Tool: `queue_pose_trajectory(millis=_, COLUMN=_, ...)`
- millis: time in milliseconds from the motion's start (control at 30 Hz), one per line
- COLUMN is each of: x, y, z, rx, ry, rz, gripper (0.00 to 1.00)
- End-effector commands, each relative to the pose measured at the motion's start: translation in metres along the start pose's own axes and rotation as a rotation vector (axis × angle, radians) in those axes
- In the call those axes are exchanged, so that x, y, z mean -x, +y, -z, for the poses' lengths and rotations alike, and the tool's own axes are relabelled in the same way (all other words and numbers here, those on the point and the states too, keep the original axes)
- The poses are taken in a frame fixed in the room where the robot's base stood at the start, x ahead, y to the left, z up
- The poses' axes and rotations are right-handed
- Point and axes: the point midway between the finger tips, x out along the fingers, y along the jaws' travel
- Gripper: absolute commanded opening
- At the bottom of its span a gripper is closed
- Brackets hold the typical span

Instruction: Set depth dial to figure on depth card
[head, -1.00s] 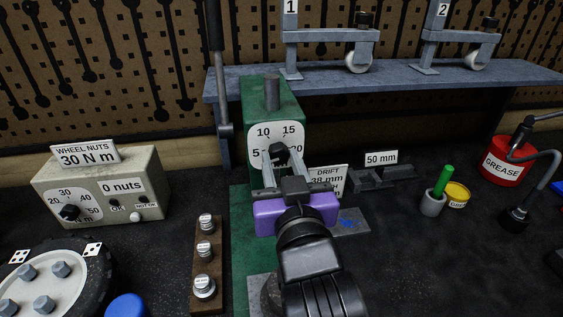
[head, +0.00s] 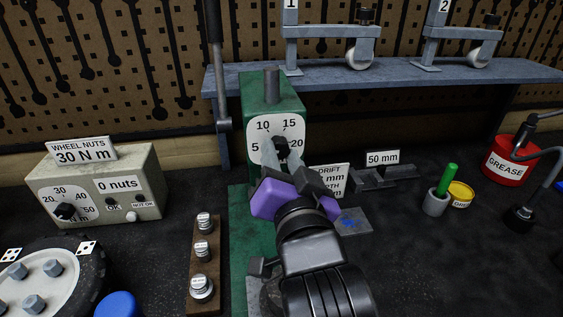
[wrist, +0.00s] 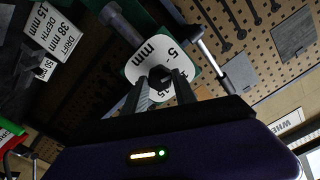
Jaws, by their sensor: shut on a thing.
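The depth dial is a white plate (head: 262,127) marked 5, 10, 15 and 20 on the front of a green press (head: 290,92). My gripper (head: 279,152) is shut on its black knob (head: 281,143). The wrist view shows the knob (wrist: 160,76) between the two fingertips, with the dial plate (wrist: 150,58) behind it. The fingers hide part of the plate, and I cannot read where the knob points. The depth card (head: 331,178) stands right of the press, partly hidden by my gripper. In the wrist view the card (wrist: 52,35) reads drift 38 mm, depth 15 mm.
A grey nut-torque box (head: 100,185) with its own dial stands at the left. A wooden strip (head: 204,262) with several weights lies left of the press. A 50 mm card (head: 382,157), a grey cup (head: 436,202) and a red grease tin (head: 507,160) are at the right.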

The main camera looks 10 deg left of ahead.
Motion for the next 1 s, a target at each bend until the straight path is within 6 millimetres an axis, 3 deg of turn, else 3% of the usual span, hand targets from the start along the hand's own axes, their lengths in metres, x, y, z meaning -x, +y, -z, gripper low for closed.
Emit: queue_pose_trajectory(millis=1000, x=0.0, y=0.0014, z=-0.002, rx=-0.968, ry=0.001, rz=0.001, gripper=0.0)
